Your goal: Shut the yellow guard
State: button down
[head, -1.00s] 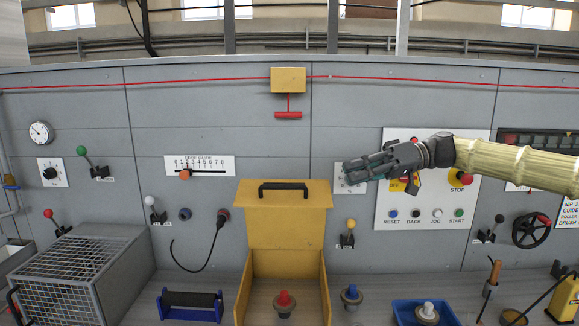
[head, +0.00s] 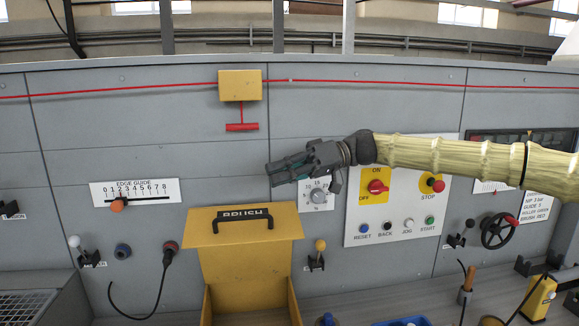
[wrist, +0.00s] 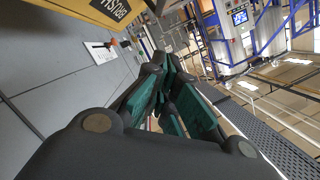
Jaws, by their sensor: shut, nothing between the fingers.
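The yellow guard (head: 245,268) stands open against the grey machine wall, its lid raised above the side walls of its box. A black handle (head: 242,220) is on the lid's upper part, with upside-down lettering beside it. A yellow part with BRUSH lettering (wrist: 108,12) shows at the upper left of the wrist view. My gripper (head: 270,175) is shut and empty. In the head view it appears above and right of the lid, pointing left, apart from it. Its dark fingers with green pads (wrist: 165,88) also show in the wrist view. The box's lower part is cut off by the frame.
A red pull handle (head: 242,127) hangs from a yellow box above the guard. The dial (head: 319,197) and switch panel (head: 400,195) lie right of it. A yellow-knobbed lever (head: 319,250) stands close to the guard's right side. A cable plug (head: 170,248) is to its left.

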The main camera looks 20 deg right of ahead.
aim_at(257, 222)
jog(key=w+a, duration=0.1)
jog(key=w+a+f+p, duration=0.1)
jog(key=a, duration=0.1)
jog(key=w+a+f, duration=0.1)
jog(key=shift+w+a+f, duration=0.1)
jog(key=shift+w+a, duration=0.1)
jog(key=s+f+p, duration=0.1)
jog(key=s+a+p, duration=0.1)
jog(key=s, duration=0.1)
jog(key=shift+s+f, duration=0.1)
jog(key=shift+f, duration=0.3)
jog(key=shift+a+f, duration=0.1)
jog(key=shift+f, duration=0.45)
jog(key=shift+s+a+r, duration=0.1)
jog(key=shift+s, duration=0.2)
jog(key=shift+w, duration=0.1)
jog(key=shift+f, duration=0.2)
